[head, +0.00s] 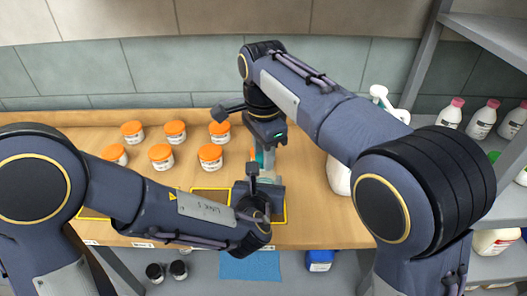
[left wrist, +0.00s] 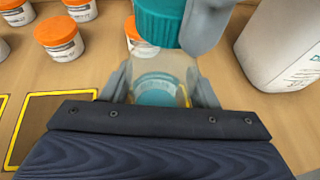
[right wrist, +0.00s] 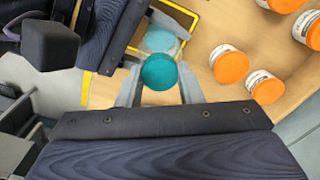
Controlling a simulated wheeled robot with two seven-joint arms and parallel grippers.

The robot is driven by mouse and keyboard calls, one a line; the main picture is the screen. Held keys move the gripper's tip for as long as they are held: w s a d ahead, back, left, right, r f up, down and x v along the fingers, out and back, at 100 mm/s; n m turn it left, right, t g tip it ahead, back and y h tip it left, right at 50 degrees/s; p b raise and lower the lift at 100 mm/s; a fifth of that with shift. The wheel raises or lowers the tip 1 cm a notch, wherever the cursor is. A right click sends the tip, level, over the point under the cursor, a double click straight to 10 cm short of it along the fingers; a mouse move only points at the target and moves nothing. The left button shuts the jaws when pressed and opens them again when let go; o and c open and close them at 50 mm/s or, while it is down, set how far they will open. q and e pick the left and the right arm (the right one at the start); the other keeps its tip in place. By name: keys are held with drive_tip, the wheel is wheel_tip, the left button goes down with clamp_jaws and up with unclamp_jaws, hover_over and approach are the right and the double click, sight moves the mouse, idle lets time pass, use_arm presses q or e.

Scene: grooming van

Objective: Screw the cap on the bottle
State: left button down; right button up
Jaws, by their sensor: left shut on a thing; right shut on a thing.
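A clear bottle (left wrist: 160,92) with a pale teal tint stands between the fingers of my left gripper (left wrist: 162,84), which is shut on it. The bottle also shows in the right wrist view (right wrist: 160,40). A ribbed teal cap (left wrist: 158,20) is above the bottle in the left wrist view. My right gripper (right wrist: 158,90) is shut on this cap (right wrist: 158,72). The cap looks apart from the bottle and offset from it in the right wrist view; the exact gap is hard to tell. In the head view the grippers mostly hide both.
Several white jars with orange lids (head: 210,156) stand left of the grippers on the wooden worktop (head: 315,215). A large white container (left wrist: 285,45) stands close on the right. A shelf (head: 490,40) with pink-capped bottles (head: 483,120) is at far right. Yellow-outlined squares mark the worktop.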

drive_tip(key=o, duration=1.1)
drive_tip(key=shift+c, duration=0.2)
drive_tip(key=shift+r, duration=2.3)
drive_tip(key=shift+c, duration=0.3)
